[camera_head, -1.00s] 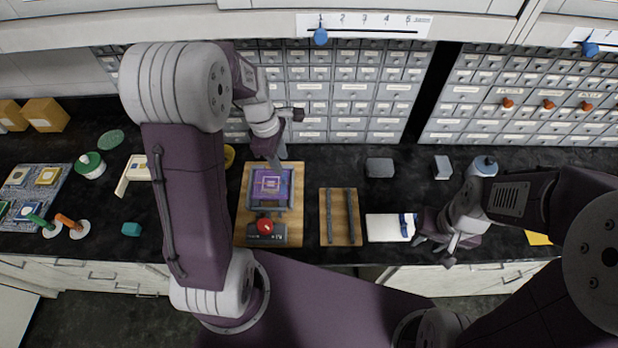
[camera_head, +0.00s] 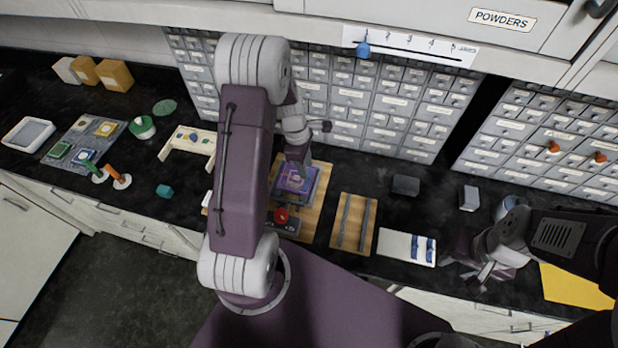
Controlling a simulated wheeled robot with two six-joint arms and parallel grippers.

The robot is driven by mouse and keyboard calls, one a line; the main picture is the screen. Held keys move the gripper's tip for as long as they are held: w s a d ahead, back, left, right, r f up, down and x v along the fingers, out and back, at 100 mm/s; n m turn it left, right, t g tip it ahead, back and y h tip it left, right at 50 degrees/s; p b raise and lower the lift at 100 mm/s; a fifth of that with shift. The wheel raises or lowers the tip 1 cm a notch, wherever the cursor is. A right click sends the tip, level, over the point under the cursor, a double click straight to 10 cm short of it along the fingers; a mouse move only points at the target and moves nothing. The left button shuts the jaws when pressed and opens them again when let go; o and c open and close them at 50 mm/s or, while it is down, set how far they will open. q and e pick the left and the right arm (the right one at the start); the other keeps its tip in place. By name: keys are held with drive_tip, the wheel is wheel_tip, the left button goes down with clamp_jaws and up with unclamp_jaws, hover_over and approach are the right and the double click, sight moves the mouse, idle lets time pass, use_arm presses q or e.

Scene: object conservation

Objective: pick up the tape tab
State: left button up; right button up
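A white card (camera_head: 394,246) lies flat on the black counter near its front edge. Two short blue strips (camera_head: 418,249) on its right half look like tape tabs. My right gripper (camera_head: 468,272) is just right of the card, low over the counter, with its fingers apart and nothing seen between them. My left gripper (camera_head: 298,160) points down at the purple square piece (camera_head: 297,180) on a wooden board (camera_head: 318,205). Its fingertips are small and partly hidden, so I cannot tell if they are shut or touching the piece.
A wooden board with two dark rails (camera_head: 354,222) lies left of the card. A dark grey block (camera_head: 405,185) and a lighter grey block (camera_head: 469,198) stand behind it. A yellow sheet (camera_head: 575,288) is at right. Grey drawer cabinets (camera_head: 400,110) close off the back.

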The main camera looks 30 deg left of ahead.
use_arm(q)
drive_tip(key=f, duration=0.4)
drive_tip(key=shift+d, duration=0.3)
drive_tip(key=shift+w+d+f, duration=0.1)
drive_tip(key=shift+w+f, duration=0.05)
clamp_jaws()
drive_tip(key=shift+r, duration=0.65)
wheel_tip(320, 180, up, 3)
drive_tip(key=s+d+r, duration=0.7)
drive_tip(key=s+d, duration=0.1)
drive_tip(key=shift+s+b, duration=0.2)
drive_tip(key=shift+b, duration=0.25)
